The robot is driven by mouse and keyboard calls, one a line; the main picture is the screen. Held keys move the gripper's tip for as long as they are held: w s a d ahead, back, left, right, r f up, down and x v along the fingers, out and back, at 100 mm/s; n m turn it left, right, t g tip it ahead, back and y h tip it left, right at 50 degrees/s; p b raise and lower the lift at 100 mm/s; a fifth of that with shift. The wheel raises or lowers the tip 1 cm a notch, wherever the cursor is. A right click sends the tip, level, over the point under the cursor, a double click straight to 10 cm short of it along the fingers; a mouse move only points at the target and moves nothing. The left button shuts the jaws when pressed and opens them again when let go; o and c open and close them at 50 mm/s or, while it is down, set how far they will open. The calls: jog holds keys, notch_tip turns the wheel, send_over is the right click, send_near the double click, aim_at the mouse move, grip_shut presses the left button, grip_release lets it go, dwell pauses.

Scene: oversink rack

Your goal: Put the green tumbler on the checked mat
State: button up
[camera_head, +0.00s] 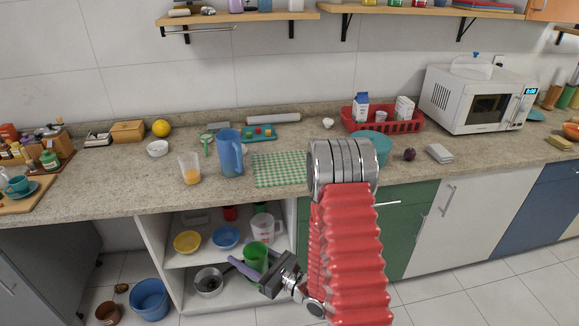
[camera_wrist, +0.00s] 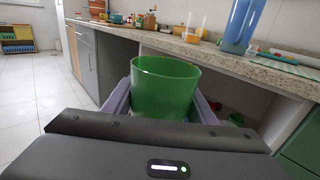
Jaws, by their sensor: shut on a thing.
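The green tumbler (camera_head: 256,256) is between the fingers of my gripper (camera_head: 246,266), in front of the open shelf unit below the counter. In the wrist view the tumbler (camera_wrist: 165,88) stands upright with its open rim up, and the purple fingers (camera_wrist: 203,108) close on its sides. Its lower part is hidden by my gripper. The green checked mat (camera_head: 280,169) lies flat on the counter, above and to the right of the tumbler in the head view. Its right edge is near my arm. No object is seen on the visible part of the mat.
A blue pitcher (camera_head: 230,153) stands just left of the mat, with a glass of orange drink (camera_head: 189,168) beyond it. A teal board (camera_head: 257,132) lies behind the mat. The counter's front edge overhangs the shelf, which holds a yellow bowl (camera_head: 187,242), a blue bowl (camera_head: 226,236) and a measuring jug (camera_head: 262,228).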

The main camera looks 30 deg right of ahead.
jog(key=shift+d, duration=0.25)
